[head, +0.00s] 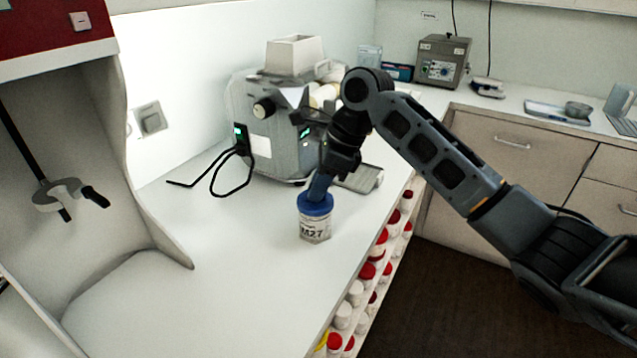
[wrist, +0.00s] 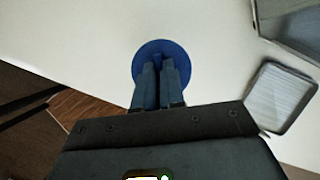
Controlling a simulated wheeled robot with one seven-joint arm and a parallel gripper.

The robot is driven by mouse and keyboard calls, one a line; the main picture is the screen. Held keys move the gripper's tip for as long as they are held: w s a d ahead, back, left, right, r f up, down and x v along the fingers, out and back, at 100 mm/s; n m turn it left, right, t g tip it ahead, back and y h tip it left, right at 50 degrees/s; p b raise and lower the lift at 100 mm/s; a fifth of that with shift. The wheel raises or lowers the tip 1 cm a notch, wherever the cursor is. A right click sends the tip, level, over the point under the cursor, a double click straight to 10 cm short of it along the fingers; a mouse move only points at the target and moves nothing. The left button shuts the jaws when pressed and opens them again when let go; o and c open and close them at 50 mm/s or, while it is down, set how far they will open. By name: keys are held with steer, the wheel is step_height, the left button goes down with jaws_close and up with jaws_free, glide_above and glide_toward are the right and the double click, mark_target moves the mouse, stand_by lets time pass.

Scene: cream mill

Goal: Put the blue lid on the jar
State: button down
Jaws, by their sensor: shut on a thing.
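The white jar (head: 314,230) with a printed label stands upright on the white counter near its front edge. The blue lid (head: 315,208) is at the jar's mouth, with no clear gap visible between them; I cannot tell whether it is fully seated. My gripper (head: 319,189) points down from above and is shut on the lid's top. In the wrist view, the round blue lid (wrist: 150,52) shows beyond the closed fingers of my gripper (wrist: 160,66). It hides the jar there, and the fingers cover the part they grip.
A grey machine (head: 270,130) with a black cable (head: 232,180) stands behind the jar. A flat grey tray (head: 362,179) lies right of it. A shelf of several red- and white-capped containers (head: 372,270) runs below the counter edge. The counter left of the jar is clear.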

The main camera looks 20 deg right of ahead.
stand_by(0.4)
steer(key=c, duration=0.7)
jaws_free()
steer(key=shift+r, duration=0.1)
step_height(320, 180, up, 2)
steer(key=p, duration=0.3)
steer(key=shift+r, duration=1.15)
jaws_close()
stand_by(0.6)
